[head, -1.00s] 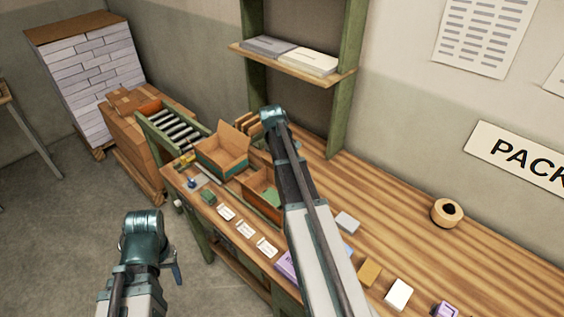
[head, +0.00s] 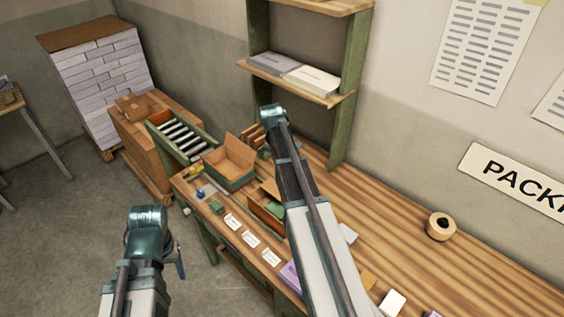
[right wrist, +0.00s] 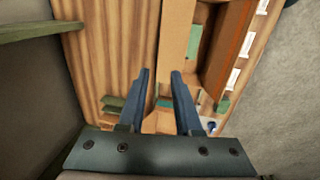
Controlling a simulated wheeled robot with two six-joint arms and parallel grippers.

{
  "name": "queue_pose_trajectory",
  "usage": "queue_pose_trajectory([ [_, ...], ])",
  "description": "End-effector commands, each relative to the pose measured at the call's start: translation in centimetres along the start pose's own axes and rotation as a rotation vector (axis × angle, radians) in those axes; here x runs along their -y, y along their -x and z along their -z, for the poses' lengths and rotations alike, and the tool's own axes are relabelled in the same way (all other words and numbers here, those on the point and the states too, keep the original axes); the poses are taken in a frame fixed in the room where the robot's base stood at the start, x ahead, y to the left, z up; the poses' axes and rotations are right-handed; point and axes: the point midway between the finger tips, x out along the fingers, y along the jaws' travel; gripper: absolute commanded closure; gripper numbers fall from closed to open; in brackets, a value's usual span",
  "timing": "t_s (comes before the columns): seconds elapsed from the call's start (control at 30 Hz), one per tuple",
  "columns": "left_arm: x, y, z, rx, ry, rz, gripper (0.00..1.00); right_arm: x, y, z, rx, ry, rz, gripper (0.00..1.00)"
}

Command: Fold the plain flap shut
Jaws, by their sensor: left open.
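An open cardboard box (head: 224,174) with a green band stands at the far left of the bench, one plain brown flap (head: 240,148) standing up. I cannot tell whether that is the flap named. In the right wrist view its green-banded edge (right wrist: 165,103) shows low between my fingers. My right gripper (right wrist: 161,71) is open, with nothing between its fingertips; in the head view its arm reaches over the bench and its fingers are hidden. My left gripper (head: 179,262) is open and empty, off the bench over the floor side.
A second container (head: 262,212) with a green item (head: 275,207) inside is partly hidden by my right arm. White cards (head: 251,239) lie along the front edge. A roller conveyor (head: 180,137) and a shelf (head: 315,92) stand behind. A tape roll (head: 440,227) sits right.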

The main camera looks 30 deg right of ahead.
Motion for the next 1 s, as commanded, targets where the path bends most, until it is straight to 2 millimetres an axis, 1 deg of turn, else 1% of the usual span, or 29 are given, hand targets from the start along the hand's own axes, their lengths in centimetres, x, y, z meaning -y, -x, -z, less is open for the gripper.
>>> queue_pose_trajectory([
  [0.03,0.0,-0.2,0.0,0.000,0.000,0.000,0.43,0.0,-0.2,-0.2,-0.004,-0.001,0.005,0.78],
  [0.1,-0.1,-1.0,0.1,0.000,0.000,0.000,0.43,0.2,-1.0,-1.0,-0.031,-0.004,0.030,0.90],
  [0.17,-0.2,-2.1,0.1,0.000,-0.001,0.000,0.43,0.6,-2.2,-2.3,-0.081,-0.009,0.074,1.00],
  [0.23,-0.3,-3.8,0.2,-0.001,-0.002,0.001,0.43,1.3,-3.7,-4.0,-0.174,-0.018,0.140,1.00],
  [0.33,-0.6,-6.1,0.4,-0.001,-0.004,0.001,0.43,2.0,-4.9,-6.0,-0.340,-0.037,0.219,1.00],
  [0.43,-0.7,-7.9,0.5,-0.002,-0.006,0.002,0.43,2.2,-5.2,-7.6,-0.502,-0.063,0.264,1.00],
  [0.53,-0.8,-9.1,0.6,-0.002,-0.007,0.002,0.43,2.1,-4.8,-8.7,-0.637,-0.088,0.279,1.00],
  [0.6,-0.9,-9.7,0.6,-0.002,-0.008,0.002,0.43,1.9,-4.4,-9.1,-0.706,-0.102,0.281,1.00],
  [0.7,-0.9,-10.0,0.7,-0.002,-0.008,0.002,0.43,1.6,-3.9,-9.5,-0.764,-0.115,0.279,1.00],
  [0.83,-0.9,-9.9,0.7,-0.002,-0.008,0.002,0.43,1.4,-3.5,-9.4,-0.785,-0.117,0.279,1.00],
  [0.93,-0.9,-10.2,0.7,-0.002,-0.008,0.002,0.43,1.5,-3.8,-9.2,-0.784,-0.117,0.280,1.00],
  [1.0,-1.0,-10.8,0.7,-0.002,-0.009,0.003,0.43,1.6,-4.4,-8.7,-0.783,-0.116,0.281,1.00],
])
